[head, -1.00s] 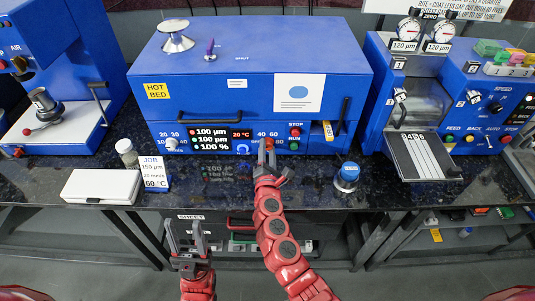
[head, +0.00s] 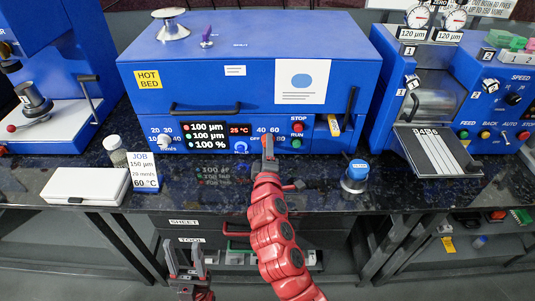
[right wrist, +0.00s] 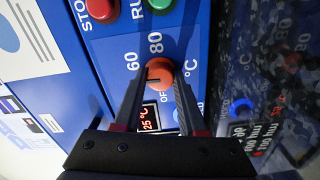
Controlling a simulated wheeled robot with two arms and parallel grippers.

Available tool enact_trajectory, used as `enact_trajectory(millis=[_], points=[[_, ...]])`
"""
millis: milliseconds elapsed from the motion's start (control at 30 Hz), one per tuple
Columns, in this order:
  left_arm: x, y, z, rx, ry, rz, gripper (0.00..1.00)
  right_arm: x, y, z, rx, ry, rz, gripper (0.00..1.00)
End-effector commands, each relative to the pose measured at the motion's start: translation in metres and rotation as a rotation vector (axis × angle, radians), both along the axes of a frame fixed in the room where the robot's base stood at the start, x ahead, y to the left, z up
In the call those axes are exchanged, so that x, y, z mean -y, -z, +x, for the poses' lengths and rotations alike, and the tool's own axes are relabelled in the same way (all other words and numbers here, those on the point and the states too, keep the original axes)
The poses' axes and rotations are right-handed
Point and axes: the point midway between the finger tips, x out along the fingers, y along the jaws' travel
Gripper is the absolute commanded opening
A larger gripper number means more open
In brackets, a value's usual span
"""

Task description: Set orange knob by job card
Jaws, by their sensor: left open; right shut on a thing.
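The orange knob (right wrist: 160,72) sits on the blue hot bed machine (head: 245,75), with 60, 80 and OFF printed around it. My right gripper (right wrist: 157,88) is shut on the knob; in the head view its tips (head: 268,145) cover most of it. The exact pointer direction is hard to tell. The machine's display (head: 210,136) reads 100 µm, 100 µm, 100 % and, in red, 25 °C. The job card (head: 143,172) stands on the bench at left and reads 150 µm, 20 mm/s, 60 °C. My left gripper (head: 186,264) is open and empty, low in front of the bench.

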Motion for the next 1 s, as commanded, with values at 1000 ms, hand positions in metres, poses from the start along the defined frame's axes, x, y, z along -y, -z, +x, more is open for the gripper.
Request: enact_trajectory(millis=[1000], points=[[0.0,0.06,0.0,0.0,0.0,0.0,0.5,0.001,0.002,0.0,-0.004,0.002,0.498,0.0]])
